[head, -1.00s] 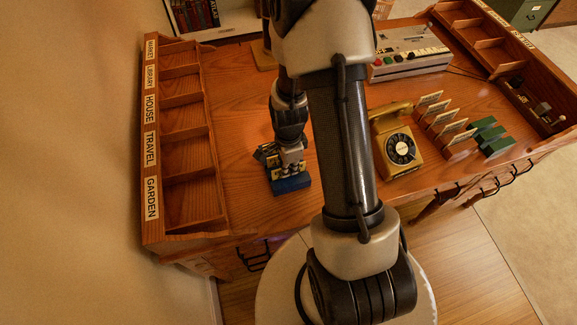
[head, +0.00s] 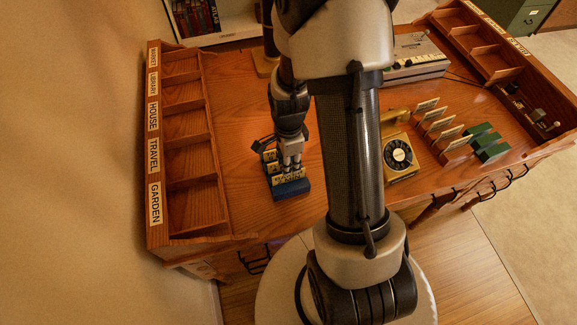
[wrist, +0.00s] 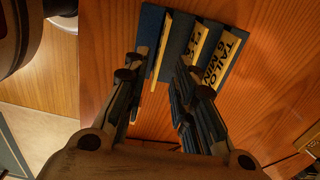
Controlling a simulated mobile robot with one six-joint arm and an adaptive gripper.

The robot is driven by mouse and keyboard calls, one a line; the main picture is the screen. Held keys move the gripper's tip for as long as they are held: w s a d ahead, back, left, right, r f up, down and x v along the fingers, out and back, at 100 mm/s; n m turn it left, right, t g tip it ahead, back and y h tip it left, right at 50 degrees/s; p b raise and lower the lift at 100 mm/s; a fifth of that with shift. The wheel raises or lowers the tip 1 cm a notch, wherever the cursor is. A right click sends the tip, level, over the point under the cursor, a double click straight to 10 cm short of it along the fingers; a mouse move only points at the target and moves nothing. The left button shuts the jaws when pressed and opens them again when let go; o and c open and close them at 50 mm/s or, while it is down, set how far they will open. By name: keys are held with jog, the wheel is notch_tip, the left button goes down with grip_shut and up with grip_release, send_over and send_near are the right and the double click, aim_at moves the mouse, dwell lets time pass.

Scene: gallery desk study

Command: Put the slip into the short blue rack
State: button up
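The short blue rack (head: 293,190) stands on the desk below my gripper. It holds several pale-yellow slips, one behind another. In the wrist view the blue rack (wrist: 177,45) lies beyond the fingers, with a lettered slip (wrist: 222,58) at its right side, partly reading "TAILO". Another slip (wrist: 161,52) shows nearly edge-on between the fingertips. My gripper (wrist: 163,83) is open, its two fingers apart, with no slip clamped between them. In the head view my gripper (head: 291,160) hangs just above the rack and hides part of the slips.
A tall wooden sorter (head: 187,140) with labelled compartments stands at the left. A yellow telephone (head: 398,152) is to the right of my arm. Bare desk lies between sorter and rack.

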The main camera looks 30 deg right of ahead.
jog(key=a+r+n+t+p, duration=0.1)
jog(key=a+r+n, duration=0.15)
jog(key=r, duration=0.55)
jog(key=a+r+n, duration=0.1)
jog(key=r+n, duration=0.2)
jog(key=r, duration=0.4)
jog(key=s+a+r+n+t, duration=0.1)
jog(key=s+a+r+n, duration=0.2)
jog(key=s+r+n, duration=0.3)
jog(key=s+a+r+n+t, duration=0.2)
jog(key=s+a+r+n, duration=0.2)
jog(key=s+r+n, duration=0.3)
jog(key=shift+s+r+n+t, duration=0.3)
jog(key=shift+r+n, duration=0.65)
jog(key=shift+n, duration=0.1)
jog(key=shift+a, duration=0.1)
